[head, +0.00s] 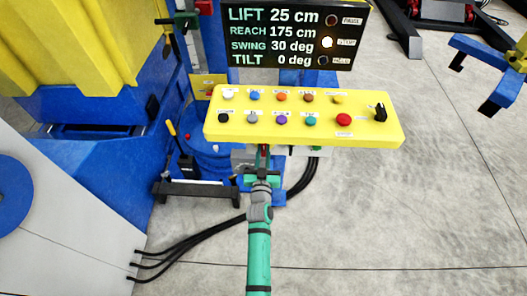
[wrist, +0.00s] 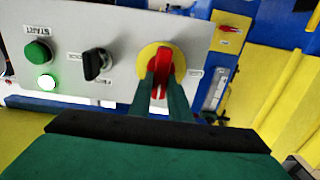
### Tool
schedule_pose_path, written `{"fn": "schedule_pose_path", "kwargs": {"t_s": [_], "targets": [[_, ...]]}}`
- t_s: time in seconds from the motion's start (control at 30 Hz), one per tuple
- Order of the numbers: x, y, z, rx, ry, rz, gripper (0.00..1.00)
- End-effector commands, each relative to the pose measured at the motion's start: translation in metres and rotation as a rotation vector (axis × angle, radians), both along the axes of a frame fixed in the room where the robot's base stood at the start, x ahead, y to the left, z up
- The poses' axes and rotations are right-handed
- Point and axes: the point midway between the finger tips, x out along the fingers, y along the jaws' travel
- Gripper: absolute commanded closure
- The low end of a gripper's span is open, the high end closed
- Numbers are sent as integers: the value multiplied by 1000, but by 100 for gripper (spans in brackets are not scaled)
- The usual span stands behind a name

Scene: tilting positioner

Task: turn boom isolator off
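In the wrist view a red rotary handle (wrist: 163,66) stands upright in the picture on a round yellow plate, on a grey panel (wrist: 120,25). The small labels beside it are too small to read, so I cannot tell its name or position marks. The two green fingers of my gripper (wrist: 164,84) flank the lower part of this handle, one on each side. Whether they press on it or stand slightly apart is unclear. In the head view my gripper (head: 262,172) is below the yellow control panel, and the panel's edge partly hides the place it reaches.
Beside the red handle are a black selector knob (wrist: 97,64), a green button (wrist: 38,52) and a lit white-green lamp (wrist: 46,82). A second red handle (wrist: 229,28) is at upper right. The yellow button console (head: 215,134) and display (head: 285,35) overhang my gripper.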

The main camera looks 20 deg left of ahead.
Motion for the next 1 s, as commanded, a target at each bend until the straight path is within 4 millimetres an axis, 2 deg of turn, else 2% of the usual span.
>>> {"fn": "schedule_pose_path", "kwargs": {"t_s": [0.27,0.47,1.0], "targets": [[0,0,0,-27,-8,0,100],[0,1,0,-120,-35,-1,100],[-2,5,-2,-589,-169,-2,100]]}}
